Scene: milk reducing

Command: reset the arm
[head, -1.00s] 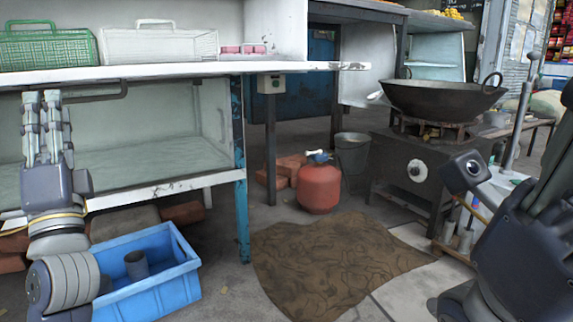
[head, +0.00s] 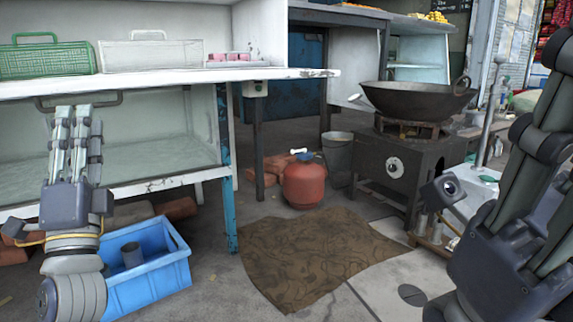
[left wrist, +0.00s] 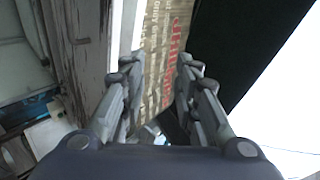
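My left gripper (head: 75,112) points up in front of the white shelf unit at the left of the head view. In the left wrist view its two fingers (left wrist: 157,75) stand apart with nothing between them. Behind them, brown printed packaging with red letters shows. My right gripper, dark and close to the camera, stands at the right edge of the head view. Its fingers run up out of the frame at the right, so their tips and anything between them are hidden.
A white shelf (head: 170,81) carries a green basket (head: 45,60) and a white basket (head: 150,57). A blue crate (head: 150,285) lies on the floor below. A red gas cylinder (head: 304,185), a stove (head: 395,175) with a wok (head: 415,100), and a brown mat (head: 310,255) are ahead.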

